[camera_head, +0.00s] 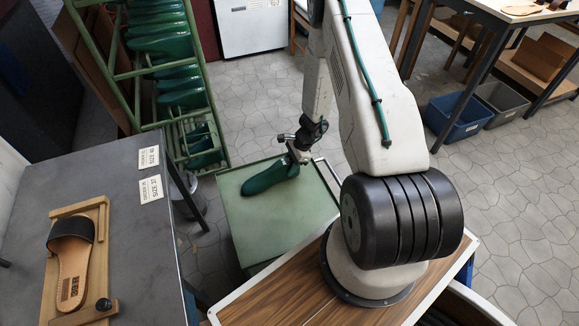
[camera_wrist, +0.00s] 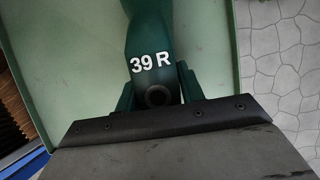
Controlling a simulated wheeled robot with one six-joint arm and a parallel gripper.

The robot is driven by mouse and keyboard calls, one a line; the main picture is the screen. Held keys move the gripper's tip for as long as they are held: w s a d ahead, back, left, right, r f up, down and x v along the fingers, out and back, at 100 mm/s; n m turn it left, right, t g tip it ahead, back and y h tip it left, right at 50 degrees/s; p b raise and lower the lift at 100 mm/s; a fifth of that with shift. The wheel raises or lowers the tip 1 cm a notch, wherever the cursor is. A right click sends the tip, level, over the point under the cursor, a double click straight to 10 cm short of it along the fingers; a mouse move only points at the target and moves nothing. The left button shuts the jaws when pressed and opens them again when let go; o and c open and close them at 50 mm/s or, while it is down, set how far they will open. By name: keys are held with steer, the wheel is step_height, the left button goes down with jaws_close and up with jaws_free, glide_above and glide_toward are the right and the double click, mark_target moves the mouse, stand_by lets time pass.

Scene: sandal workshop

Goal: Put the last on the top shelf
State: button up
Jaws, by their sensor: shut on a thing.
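A dark green last (camera_head: 268,179) is over the pale green top of a small trolley (camera_head: 270,222), toe pointing left. In the wrist view the last (camera_wrist: 150,38) carries the white mark "39 R". My gripper (camera_head: 300,152) is shut on its heel end, with one finger (camera_wrist: 126,92) on each side. I cannot tell whether the last touches the trolley top. A green metal rack (camera_head: 138,82) stands at the upper left, with several green lasts (camera_head: 170,72) lying on its shelves. The rack's upper end is cut off by the picture edge.
A grey table (camera_head: 120,250) at the left holds a sandal (camera_head: 72,262) on a wooden board and two white cards (camera_head: 151,189). A bucket (camera_head: 190,205) stands between table and trolley. Blue (camera_head: 458,118) and grey bins stand at right. Stone floor behind the trolley is clear.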

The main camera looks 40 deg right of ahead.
steer(key=shift+f, duration=0.4)
steer(key=o, duration=1)
steer(key=shift+c, duration=0.2)
steer(key=shift+r, duration=0.1)
steer(key=v, duration=1.2)
steer(key=s+a+r+n, duration=0.1)
steer(key=a+r+n, duration=0.3)
steer(key=r, duration=0.6)
steer(key=a+r+n, duration=0.3)
steer(key=a+r, duration=0.2)
steer(key=r, duration=0.5)
steer(key=s+a+r+n, duration=0.1)
steer(key=a+r+n, duration=0.3)
steer(key=r, duration=0.6)
steer(key=s+a+r+n+g+h, duration=0.1)
steer(key=s+a+r+n+h, duration=0.2)
steer(key=s+a+r+n, duration=0.5)
steer(key=s+r+n+h, duration=0.1)
steer(key=s+r, duration=0.2)
steer(key=s, duration=0.5)
steer(key=s+r+n+h, duration=0.1)
steer(key=s+r, duration=0.2)
steer(key=s, duration=0.5)
steer(key=shift+a+r+t, duration=0.35)
steer(key=shift+a+t, duration=0.05)
steer(key=shift+a, duration=0.05)
